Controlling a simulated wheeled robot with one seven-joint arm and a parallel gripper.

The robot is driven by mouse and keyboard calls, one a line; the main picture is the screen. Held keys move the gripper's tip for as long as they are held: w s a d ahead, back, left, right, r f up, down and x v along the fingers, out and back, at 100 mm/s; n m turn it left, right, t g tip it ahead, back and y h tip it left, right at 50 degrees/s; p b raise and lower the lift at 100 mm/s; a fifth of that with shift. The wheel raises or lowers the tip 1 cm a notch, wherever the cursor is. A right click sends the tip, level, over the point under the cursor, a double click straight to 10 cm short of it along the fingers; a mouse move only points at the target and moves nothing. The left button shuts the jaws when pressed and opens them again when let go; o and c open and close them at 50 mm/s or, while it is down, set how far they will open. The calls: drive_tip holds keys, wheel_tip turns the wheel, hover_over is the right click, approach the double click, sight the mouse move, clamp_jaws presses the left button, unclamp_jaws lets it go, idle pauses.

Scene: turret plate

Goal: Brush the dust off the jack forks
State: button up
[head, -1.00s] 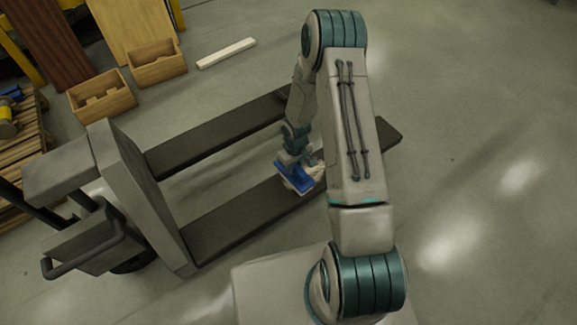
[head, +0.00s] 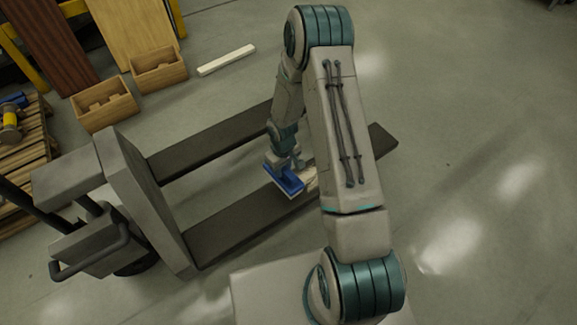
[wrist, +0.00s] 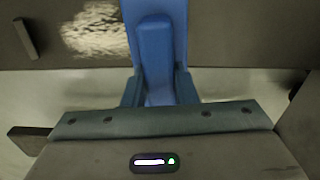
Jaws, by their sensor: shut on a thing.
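The pallet jack has two dark forks, the near fork (head: 228,228) and the far fork (head: 215,138). A blue brush (head: 283,181) is held low over the near fork; I cannot tell whether it touches it. A pale dust patch (head: 310,180) lies on the near fork just right of the brush, partly hidden by my arm. In the wrist view the dust (wrist: 96,29) is left of the blue brush (wrist: 158,50). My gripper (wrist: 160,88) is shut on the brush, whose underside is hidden.
The jack's grey body (head: 140,195) and handle (head: 92,258) stand at the left end of the forks. Wooden boxes (head: 105,106), a white bar (head: 227,60) and a pallet (head: 22,160) lie beyond. The floor at right is clear.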

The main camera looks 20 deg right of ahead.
drive_tip(key=shift+r+p, duration=0.6)
drive_tip(key=shift+r, duration=0.6)
